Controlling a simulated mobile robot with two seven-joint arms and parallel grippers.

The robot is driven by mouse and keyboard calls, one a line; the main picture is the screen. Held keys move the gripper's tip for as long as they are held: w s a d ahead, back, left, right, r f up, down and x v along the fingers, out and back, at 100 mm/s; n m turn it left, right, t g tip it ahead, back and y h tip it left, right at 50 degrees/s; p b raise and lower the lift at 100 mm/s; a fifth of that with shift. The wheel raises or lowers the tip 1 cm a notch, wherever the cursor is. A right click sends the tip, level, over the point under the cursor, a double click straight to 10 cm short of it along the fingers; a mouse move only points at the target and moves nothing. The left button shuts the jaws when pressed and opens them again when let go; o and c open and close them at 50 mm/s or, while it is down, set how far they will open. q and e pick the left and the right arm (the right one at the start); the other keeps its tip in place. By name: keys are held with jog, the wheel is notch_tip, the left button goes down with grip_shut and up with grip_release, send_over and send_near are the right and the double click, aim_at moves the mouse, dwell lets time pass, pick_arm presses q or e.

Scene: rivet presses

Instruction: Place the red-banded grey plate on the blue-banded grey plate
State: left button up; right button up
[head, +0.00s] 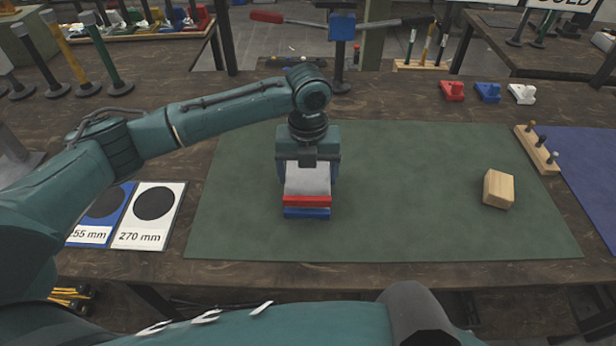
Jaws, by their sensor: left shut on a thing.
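The red-banded grey plate (307,184) is at the middle of the green mat, its red band facing me. My left gripper (308,172) points down from above and is shut on this plate. The blue-banded grey plate (307,213) is directly below it; only its blue front band shows, and the rest is hidden under the red-banded plate. The two bands line up closely, one above the other. I cannot tell whether the plates touch or a thin gap is left. My right gripper is not in view.
A wooden block (498,189) lies on the green mat (420,215) to the right. A wooden peg rack (537,150) stands at the mat's right edge. Red, blue and white small parts sit behind. Two size cards (152,215) lie at left. The mat between plates and block is clear.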

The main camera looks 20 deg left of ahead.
aim_at(308, 177)
pick_arm(q)
jog(key=shift+f, duration=0.85)
jog(key=o, duration=1.4)
jog(key=shift+f, duration=0.2)
jog(key=shift+c, duration=0.2)
jog(key=shift+r, duration=0.15)
notch_tip(308, 177, up, 12)
